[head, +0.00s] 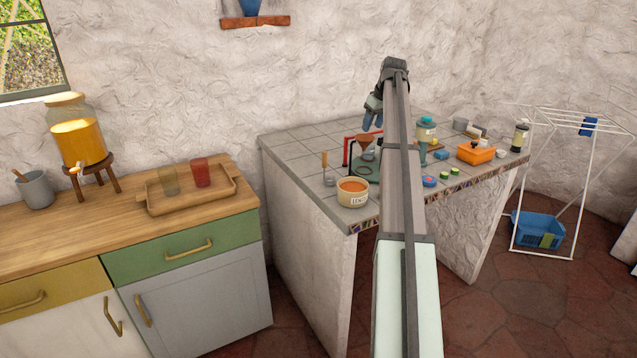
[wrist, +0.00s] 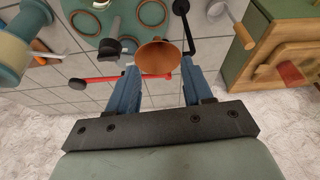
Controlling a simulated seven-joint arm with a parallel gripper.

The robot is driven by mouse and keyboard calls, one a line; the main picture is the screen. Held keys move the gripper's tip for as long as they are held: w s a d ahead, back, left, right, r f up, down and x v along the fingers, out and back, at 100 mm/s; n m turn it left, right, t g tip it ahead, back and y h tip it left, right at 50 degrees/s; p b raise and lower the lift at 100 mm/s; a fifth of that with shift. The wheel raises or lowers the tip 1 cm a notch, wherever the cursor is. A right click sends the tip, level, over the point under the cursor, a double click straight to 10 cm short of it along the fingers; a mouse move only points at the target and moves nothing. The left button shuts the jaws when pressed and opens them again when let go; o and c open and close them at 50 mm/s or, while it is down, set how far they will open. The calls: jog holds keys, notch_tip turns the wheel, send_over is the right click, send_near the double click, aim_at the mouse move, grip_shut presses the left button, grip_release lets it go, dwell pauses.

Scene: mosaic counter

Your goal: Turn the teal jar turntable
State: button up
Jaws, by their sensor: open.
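The teal turntable (head: 372,178) is a round flat disc on the tiled counter, partly hidden by my arm in the head view. In the wrist view the turntable (wrist: 122,25) lies at the top, cut by the frame edge, with several brown-rimmed rings and a dark knob or post on it. My gripper (head: 372,123) is above the back of the counter, fingers pointing down. In the wrist view my gripper (wrist: 160,70) has its blue fingers apart. A copper funnel (wrist: 155,57) shows between and beyond the fingertips; I see no contact with the turntable.
A black stand (wrist: 190,30) and a red bar (wrist: 105,79) are close to my fingers. An orange box (head: 475,154) and small jars stand to the right. A wooden cabinet (head: 60,235) is at left.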

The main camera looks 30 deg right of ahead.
jog(key=a+f+n, duration=0.1)
jog(key=a+f, duration=0.7)
jog(key=a, duration=0.3)
jog(key=s+a+f+g, duration=0.1)
jog(key=a+f, duration=0.7)
jog(key=a, duration=0.3)
jog(key=shift+s+a+n+g, duration=0.15)
jog(key=shift+s+n+g, duration=0.15)
jog(key=shift+n, duration=0.1)
jog(key=shift+f, duration=0.1)
